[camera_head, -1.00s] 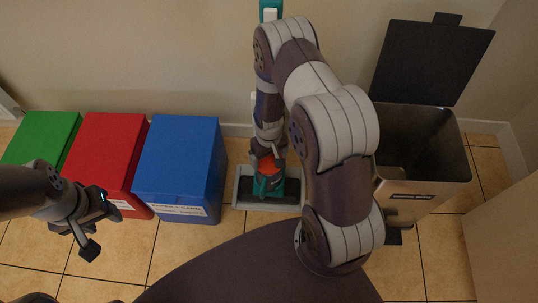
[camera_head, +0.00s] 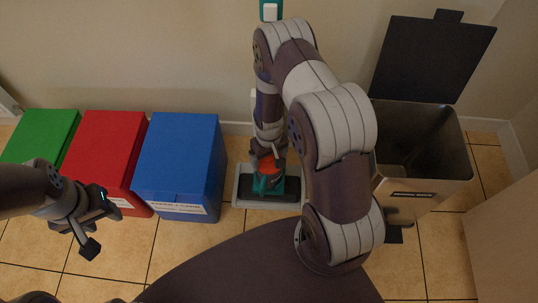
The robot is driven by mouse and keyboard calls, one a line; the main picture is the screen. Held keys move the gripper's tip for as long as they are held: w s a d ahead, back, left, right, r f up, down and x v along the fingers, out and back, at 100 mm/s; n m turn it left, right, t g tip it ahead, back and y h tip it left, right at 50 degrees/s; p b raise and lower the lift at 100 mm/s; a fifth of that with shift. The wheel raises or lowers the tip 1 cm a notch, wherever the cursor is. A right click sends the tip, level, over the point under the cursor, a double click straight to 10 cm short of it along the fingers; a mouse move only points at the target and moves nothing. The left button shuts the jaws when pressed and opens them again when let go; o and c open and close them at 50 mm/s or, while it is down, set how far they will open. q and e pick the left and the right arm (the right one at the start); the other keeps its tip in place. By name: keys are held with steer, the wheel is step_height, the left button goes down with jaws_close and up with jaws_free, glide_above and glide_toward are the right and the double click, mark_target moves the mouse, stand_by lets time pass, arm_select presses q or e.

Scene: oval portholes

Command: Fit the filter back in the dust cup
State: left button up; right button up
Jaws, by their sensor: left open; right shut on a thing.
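An upright vacuum cleaner with a teal body (camera_head: 268,184) and an orange-red cup part (camera_head: 267,164) stands against the wall in the middle of the head view. My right gripper (camera_head: 266,153) reaches down from above to the cup part and is shut on the filter, which is mostly hidden by the fingers and wrist. I cannot tell whether the filter touches the cup or is inside it. My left gripper (camera_head: 101,226) is open and empty, in front of the red and blue bins, well away from the vacuum.
A blue bin (camera_head: 180,160), a red bin (camera_head: 107,150) and a green bin (camera_head: 40,135) stand along the wall at left. An open metal bin (camera_head: 420,195) with a dark raised lid (camera_head: 432,58) stands at right. The vacuum rests on a grey tray (camera_head: 240,197). Tiled floor in front is partly clear.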

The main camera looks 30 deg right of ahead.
stand_by(0.3)
steer(key=o, duration=0.8)
step_height(320, 180, up, 13)
steer(key=p, duration=0.6)
steer(key=shift+f, duration=0.2)
steer(key=shift+s, duration=0.1)
